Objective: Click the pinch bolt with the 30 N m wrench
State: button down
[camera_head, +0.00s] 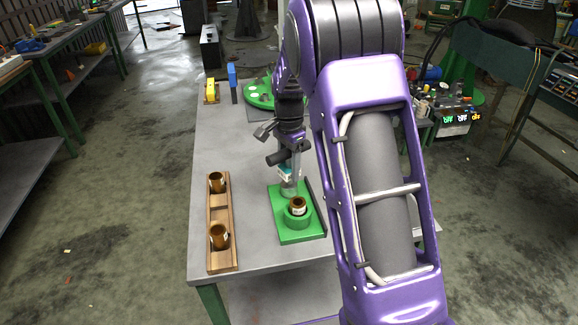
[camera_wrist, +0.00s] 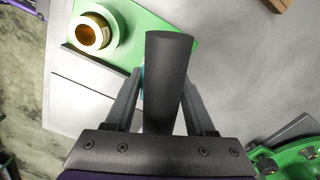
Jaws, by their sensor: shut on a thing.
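My gripper (camera_head: 289,168) is shut on a dark, thick-handled tool (camera_wrist: 168,70), taken to be the wrench. A teal part shows beside it between the fingers; no torque marking can be read. In the head view the tool's dark end (camera_head: 276,158) sticks out to the left. The gripper is just above and behind a green fixture (camera_head: 290,235), which holds a bronze bushing (camera_head: 298,205) in a round green seat. The fixture also shows at upper left in the wrist view (camera_wrist: 150,20). I cannot make out the pinch bolt, nor whether the tool touches anything.
A wooden rack (camera_head: 222,242) with two bronze cups stands left of the fixture. Yellow (camera_head: 211,93) and blue (camera_head: 232,82) items stand at the table's back left. A round green plate (camera_head: 260,94) with parts lies behind the gripper. The left middle of the table (camera_head: 225,145) is clear.

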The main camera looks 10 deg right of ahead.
jog(key=shift+r, duration=0.15)
jog(key=shift+r+p, duration=1.35)
jog(key=shift+r, duration=1.05)
